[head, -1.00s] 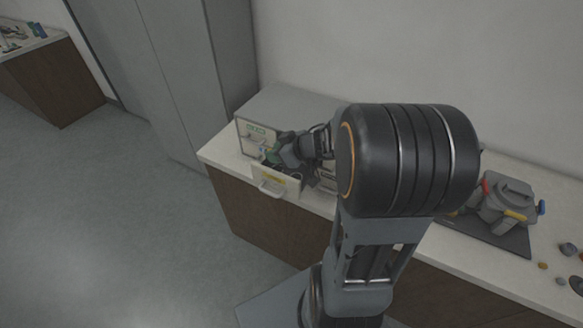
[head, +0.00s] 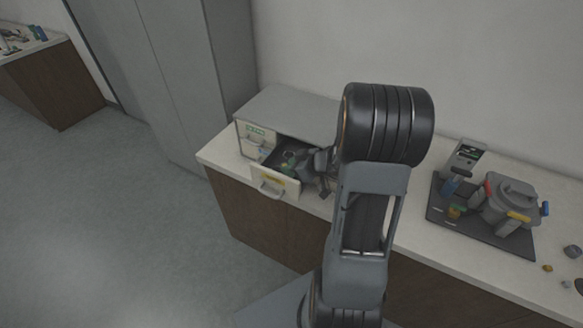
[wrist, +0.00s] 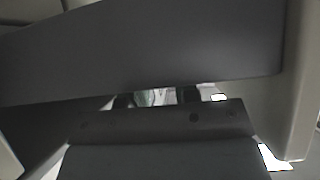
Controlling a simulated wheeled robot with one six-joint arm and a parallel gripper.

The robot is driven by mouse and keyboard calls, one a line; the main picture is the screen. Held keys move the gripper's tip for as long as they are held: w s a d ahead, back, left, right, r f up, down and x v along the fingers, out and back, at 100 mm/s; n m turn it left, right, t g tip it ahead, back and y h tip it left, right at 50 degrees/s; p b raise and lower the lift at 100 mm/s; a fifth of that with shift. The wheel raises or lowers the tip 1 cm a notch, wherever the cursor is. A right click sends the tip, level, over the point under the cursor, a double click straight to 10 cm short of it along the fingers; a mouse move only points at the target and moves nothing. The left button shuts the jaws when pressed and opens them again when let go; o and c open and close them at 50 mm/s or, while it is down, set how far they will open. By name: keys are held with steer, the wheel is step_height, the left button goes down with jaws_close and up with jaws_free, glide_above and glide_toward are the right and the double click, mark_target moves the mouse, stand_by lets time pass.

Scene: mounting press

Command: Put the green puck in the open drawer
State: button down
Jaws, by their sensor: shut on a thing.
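The open drawer (head: 275,187) sticks out from the front of a grey cabinet on the counter, its pale front panel carrying a handle and a yellow label. My gripper (head: 288,164) is at the drawer's opening, reaching in from the right, and is shut on the green puck (head: 285,169). Only a little green shows in the head view. In the wrist view a dark panel hides most of the scene; a pale green patch of the puck (wrist: 145,97) shows between the dark fingers (wrist: 156,97). I cannot tell whether the puck touches the drawer floor.
A grey press (head: 505,203) stands on a dark mat (head: 480,236) at the right. Small round pieces (head: 572,251) lie at the far right.

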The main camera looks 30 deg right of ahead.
steer(key=shift+f, duration=0.1)
steer(key=shift+f, duration=0.5)
steer(key=c, duration=0.8)
jaws_free()
steer(key=shift+c, duration=0.2)
steer(key=shift+r, duration=0.55)
steer(key=p+v, duration=0.1)
steer(key=v, duration=1.1)
steer(key=w+r+m+t+h, duration=0.35)
steer(key=w+r+h, duration=0.35)
steer(key=r+h, duration=0.25)
steer(key=s+a+m+g+y, duration=0.3)
steer(key=s+a+g, duration=0.5)
steer(key=s+a, duration=0.6)
steer(key=shift+a+f, duration=0.5)
steer(key=shift+a, duration=0.6)
